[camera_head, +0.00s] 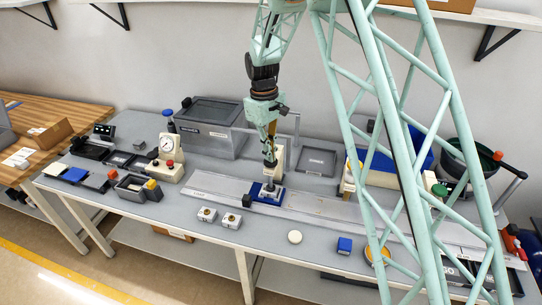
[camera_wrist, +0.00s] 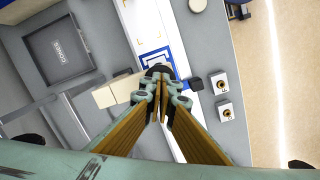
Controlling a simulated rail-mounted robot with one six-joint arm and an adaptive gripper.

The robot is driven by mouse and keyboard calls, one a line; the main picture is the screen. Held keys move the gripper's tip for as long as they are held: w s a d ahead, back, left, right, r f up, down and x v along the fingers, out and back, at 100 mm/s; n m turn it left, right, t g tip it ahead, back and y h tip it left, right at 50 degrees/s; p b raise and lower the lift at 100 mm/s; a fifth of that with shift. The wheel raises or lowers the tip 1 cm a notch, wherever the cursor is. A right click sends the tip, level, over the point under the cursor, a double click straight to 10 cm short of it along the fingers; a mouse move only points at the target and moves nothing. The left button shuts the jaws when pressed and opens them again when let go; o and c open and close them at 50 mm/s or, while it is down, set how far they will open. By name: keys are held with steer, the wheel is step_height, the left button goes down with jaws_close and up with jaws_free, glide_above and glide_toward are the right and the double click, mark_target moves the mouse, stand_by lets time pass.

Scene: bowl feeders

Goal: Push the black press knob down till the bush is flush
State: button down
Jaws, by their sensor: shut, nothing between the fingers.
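My gripper (camera_head: 268,152) is shut with nothing between its fingers and points down over the small cream press (camera_head: 279,158). In the wrist view my closed fingertips (camera_wrist: 160,88) lie over the black press knob (camera_wrist: 157,69), which shows just past them. In the head view the dark knob (camera_head: 270,163) is right under the fingertips. They look to be touching or very close; I cannot tell which. The press stands on a blue plate (camera_head: 259,197), and its cream post (camera_wrist: 117,91) is beside the fingers. The bush is hidden, so its height cannot be seen.
A small black block (camera_head: 247,201) is at the blue plate's left corner. Two white blocks with brass parts (camera_head: 206,214) (camera_head: 231,221) stand in front. A gauge unit (camera_head: 167,146) and a lidded grey box (camera_head: 212,124) are to the left. A grey tray (camera_head: 316,161) lies behind.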

steer(key=shift+w+a+f, duration=0.2)
steer(key=shift+a+f, duration=0.1)
steer(key=shift+a, duration=0.1)
steer(key=shift+w+a+r+p, duration=0.2)
steer(key=shift+w+a+p, duration=0.3)
steer(key=shift+w+a, duration=0.35)
steer(key=shift+r, duration=0.2)
step_height(320, 180, up, 12)
steer(key=shift+w+a+f, duration=0.2)
steer(key=shift+w+a, duration=0.15)
steer(key=shift+a, duration=0.1)
steer(key=shift+r, duration=0.1)
